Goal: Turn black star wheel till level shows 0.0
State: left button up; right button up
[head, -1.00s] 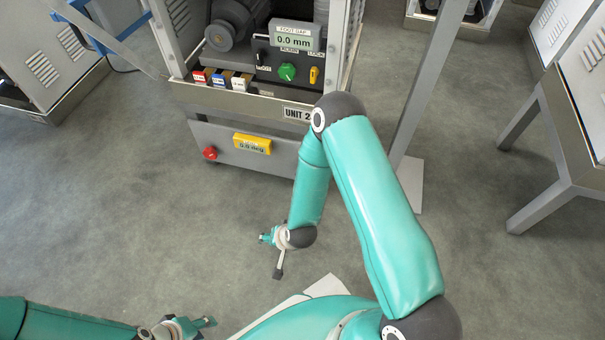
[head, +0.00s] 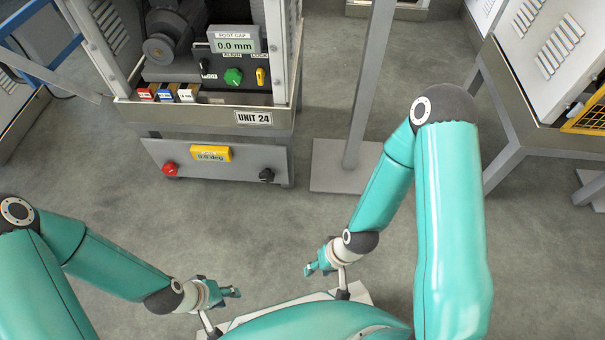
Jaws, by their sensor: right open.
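The black star wheel (head: 266,176) sits at the right end of the low grey panel (head: 222,174) under UNIT 24. The yellow level display (head: 211,154) is at the top of that panel, with a reading in deg too blurred to tell surely. My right gripper (head: 309,270) is open and empty, over the floor in front of the unit, below and right of the wheel in the picture and well apart from it. My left gripper (head: 234,292) is further left and lower, also away from the panel; its finger opening is too small to judge.
A red knob (head: 170,169) is at the panel's left. Above are a green knob (head: 233,77), a yellow lever (head: 261,77) and a FOOT GAP display (head: 233,42) reading 0.0 mm. A grey post (head: 366,95) stands right of the unit. Floor between is clear.

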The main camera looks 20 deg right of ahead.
aim_at(267, 176)
jog(key=u, duration=1.25)
jog(key=i, duration=0.1)
jog(key=z, duration=2.7)
jog(key=k, duration=1.2)
jog(key=u, duration=0.3)
jog(key=i, duration=0.45)
jog(key=u, duration=0.65)
jog(key=i, duration=0.6)
jog(key=u, duration=0.3)
